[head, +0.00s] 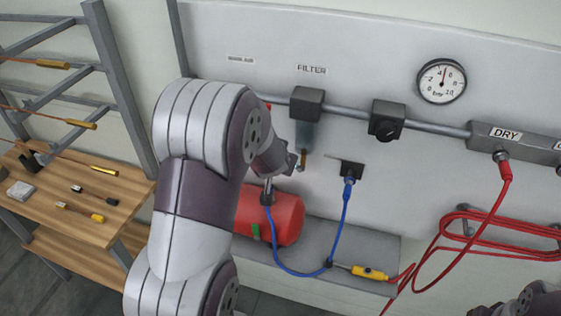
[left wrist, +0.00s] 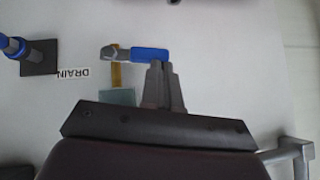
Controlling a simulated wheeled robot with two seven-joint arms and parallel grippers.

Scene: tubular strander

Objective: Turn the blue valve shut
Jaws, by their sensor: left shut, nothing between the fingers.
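The blue valve handle (left wrist: 150,55) lies level in the left wrist view, at right angles to a short brass stem (left wrist: 117,76) and beside a grey metal fitting (left wrist: 109,53). My left gripper (left wrist: 158,66) is shut and empty, its fingertips right at the handle's edge; I cannot tell whether they touch. In the head view my left gripper (head: 291,164) is beside the brass drain piece (head: 304,157) under the filter (head: 306,104), and it and the arm hide the blue handle. My right gripper is not visible; only part of that arm shows at the lower right.
A blue hose (head: 338,225) hangs from a black bracket (head: 350,168) just right of the filter. A red tank (head: 283,218) sits on the grey shelf below. A gauge (head: 441,81) and red hose (head: 505,185) are right. A wooden bench (head: 130,205) stands left.

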